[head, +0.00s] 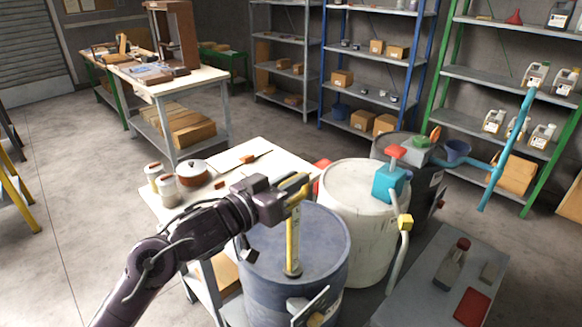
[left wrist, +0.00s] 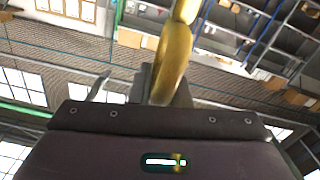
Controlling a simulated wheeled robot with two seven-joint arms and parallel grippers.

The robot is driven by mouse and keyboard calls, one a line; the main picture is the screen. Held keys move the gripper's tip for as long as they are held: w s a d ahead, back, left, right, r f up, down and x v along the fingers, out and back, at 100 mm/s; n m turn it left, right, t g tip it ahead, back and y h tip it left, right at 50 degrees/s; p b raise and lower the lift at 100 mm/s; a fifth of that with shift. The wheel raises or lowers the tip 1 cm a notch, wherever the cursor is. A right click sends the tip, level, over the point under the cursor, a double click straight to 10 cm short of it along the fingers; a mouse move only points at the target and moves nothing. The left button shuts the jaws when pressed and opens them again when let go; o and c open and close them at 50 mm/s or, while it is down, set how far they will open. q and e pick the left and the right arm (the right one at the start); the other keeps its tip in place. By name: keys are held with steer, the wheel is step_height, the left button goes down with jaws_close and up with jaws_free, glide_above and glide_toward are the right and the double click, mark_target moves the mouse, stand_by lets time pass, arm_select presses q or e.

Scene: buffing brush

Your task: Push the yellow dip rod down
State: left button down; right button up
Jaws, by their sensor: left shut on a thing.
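The yellow dip rod (head: 292,238) stands upright on the top of the dark blue drum (head: 325,240), with its upper end at my left gripper. My left gripper (head: 297,188) reaches in from the left and is shut on the rod near its top. In the left wrist view, a rounded yellow part of the rod (left wrist: 173,60) rises from between the fingers. The fingers partly hide where they grip it. My right gripper is not in view.
A white drum (head: 350,230) with a teal pump (head: 391,183) stands right behind the blue drum. A small table (head: 230,175) with jars and a pot (head: 191,173) is at the left. A grey bench (head: 420,300) with a bottle is at the front right.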

mark_target(288, 256)
arm_select(q)
step_height(288, 256, down, 20)
steer(key=b, duration=0.8)
steer(key=shift+r, duration=0.1)
steer(key=shift+f, duration=0.35)
steer(key=shift+s+d+f, duration=0.1)
steer(key=shift+f, duration=0.05)
steer(key=c, duration=1.5)
jaws_free()
steer(key=shift+o, duration=0.5)
steer(key=shift+r, duration=0.2)
steer(key=b+v, duration=0.1)
steer(key=v, duration=0.6)
steer(key=shift+s+a, duration=0.25)
steer(key=shift+a, duration=0.1)
